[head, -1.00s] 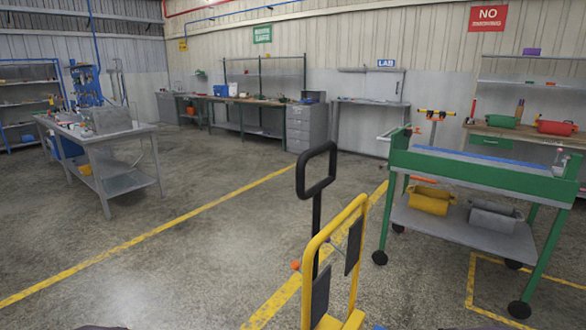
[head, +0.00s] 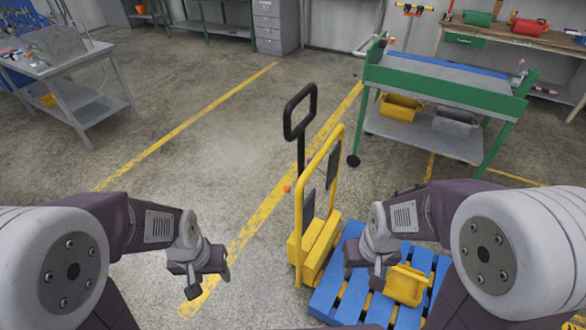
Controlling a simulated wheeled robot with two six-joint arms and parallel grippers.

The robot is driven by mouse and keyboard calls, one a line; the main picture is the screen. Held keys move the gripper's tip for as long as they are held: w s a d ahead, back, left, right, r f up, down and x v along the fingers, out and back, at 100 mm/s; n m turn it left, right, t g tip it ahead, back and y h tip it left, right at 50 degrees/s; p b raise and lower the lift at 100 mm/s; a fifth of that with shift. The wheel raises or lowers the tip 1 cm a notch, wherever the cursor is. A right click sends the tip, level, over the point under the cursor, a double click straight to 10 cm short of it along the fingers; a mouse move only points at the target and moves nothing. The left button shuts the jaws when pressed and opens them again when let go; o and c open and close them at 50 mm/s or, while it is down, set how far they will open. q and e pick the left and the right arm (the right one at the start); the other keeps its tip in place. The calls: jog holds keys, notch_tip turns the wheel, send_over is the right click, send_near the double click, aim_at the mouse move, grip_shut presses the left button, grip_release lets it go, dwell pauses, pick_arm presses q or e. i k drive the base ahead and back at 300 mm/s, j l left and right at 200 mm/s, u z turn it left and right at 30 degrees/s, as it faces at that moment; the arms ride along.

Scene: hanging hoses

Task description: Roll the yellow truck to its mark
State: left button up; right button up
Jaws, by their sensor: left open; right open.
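The yellow truck (head: 329,165) stands upright at the centre of the head view, with a tall yellow frame, dark pads and a black loop handle (head: 300,112). Its low yellow base (head: 315,245) is beside a blue pallet (head: 345,285). My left gripper (head: 207,278) is open and empty, left of the truck and apart from it. My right gripper (head: 363,275) is open and appears in front of the pallet, right of the truck's base. Neither holds the truck. Yellow floor lines (head: 515,177) show behind the pallet; I cannot tell whether they are the mark.
A yellow bin (head: 405,284) sits on the pallet. A green wheeled bench (head: 440,85) stands behind it at the right. A grey worktable (head: 75,60) is at the left. The floor (head: 210,165) between the worktable and truck is clear, crossed by yellow lines.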

aim_at(299, 244)
jog(key=j+z, duration=0.2)
jog(key=j, duration=0.2)
jog(key=k+j+z, duration=0.15)
jog(key=j, duration=0.2)
jog(key=j+z, duration=0.2)
jog(key=j, duration=0.2)
jog(key=k+j+z, duration=0.15)
jog(key=j, duration=0.2)
jog(key=k+j+z, duration=0.2)
jog(key=j, duration=0.15)
jog(key=j+z, duration=0.15)
jog(key=j, duration=0.2)
jog(key=i+j+z, duration=0.25)
jog(key=i+j, duration=0.25)
jog(key=i, duration=0.15)
jog(key=i+j+z, duration=0.25)
jog(key=i+j, duration=0.35)
